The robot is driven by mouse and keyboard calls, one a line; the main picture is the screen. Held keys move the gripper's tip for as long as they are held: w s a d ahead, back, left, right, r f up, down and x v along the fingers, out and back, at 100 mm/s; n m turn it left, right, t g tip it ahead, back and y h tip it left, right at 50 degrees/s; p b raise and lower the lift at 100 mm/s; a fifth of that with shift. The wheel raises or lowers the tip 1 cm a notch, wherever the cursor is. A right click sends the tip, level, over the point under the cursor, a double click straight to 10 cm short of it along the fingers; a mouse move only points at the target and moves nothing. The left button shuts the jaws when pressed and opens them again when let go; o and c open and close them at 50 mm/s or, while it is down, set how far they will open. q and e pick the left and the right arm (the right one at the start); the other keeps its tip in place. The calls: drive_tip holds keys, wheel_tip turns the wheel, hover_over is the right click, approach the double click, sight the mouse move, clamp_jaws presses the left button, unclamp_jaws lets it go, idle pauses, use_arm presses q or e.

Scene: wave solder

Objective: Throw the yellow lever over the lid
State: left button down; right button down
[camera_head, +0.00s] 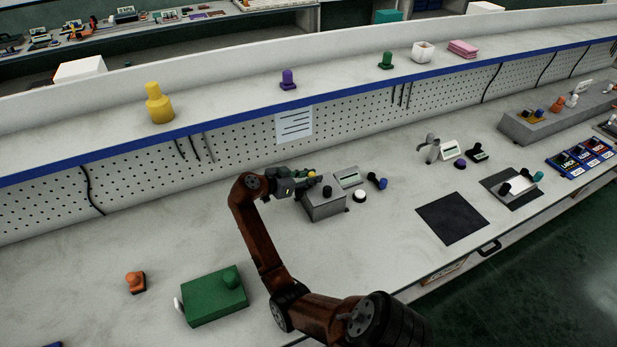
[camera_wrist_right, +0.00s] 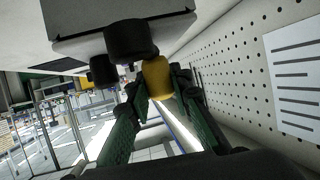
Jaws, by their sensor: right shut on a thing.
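The yellow lever (camera_head: 311,173) is at the back of a grey box (camera_head: 325,209) on the bench, partly hidden by my right gripper (camera_head: 301,176). In the right wrist view, the lever's rounded yellow knob (camera_wrist_right: 157,79) sits between the green fingertips of my right gripper (camera_wrist_right: 162,85), which is shut on it. The grey box (camera_wrist_right: 90,25) fills the upper left of that view, with a black knob (camera_wrist_right: 128,38) close to the lever. I cannot clearly tell which part is the lid. My left gripper is not in view.
A pale panel (camera_head: 347,177), a white round button (camera_head: 359,196) and a blue-black knob (camera_head: 378,181) stand right of the box. A perforated back wall (camera_head: 240,150) rises close behind. A green block (camera_head: 213,300) lies front left. The bench between is clear.

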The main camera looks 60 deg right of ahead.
drive_tip(key=shift+s, duration=0.15)
drive_tip(key=c, duration=1.8)
unclamp_jaws()
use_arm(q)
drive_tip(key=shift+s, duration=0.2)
use_arm(e)
drive_tip(key=shift+o, duration=0.4)
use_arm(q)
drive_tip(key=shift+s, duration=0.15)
use_arm(e)
drive_tip(key=v, duration=0.7)
drive_tip(key=shift+a+r, duration=0.15)
drive_tip(key=shift+a, duration=0.05)
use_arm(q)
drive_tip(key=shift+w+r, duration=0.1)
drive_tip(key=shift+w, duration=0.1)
use_arm(e)
drive_tip(key=shift+r, duration=0.1)
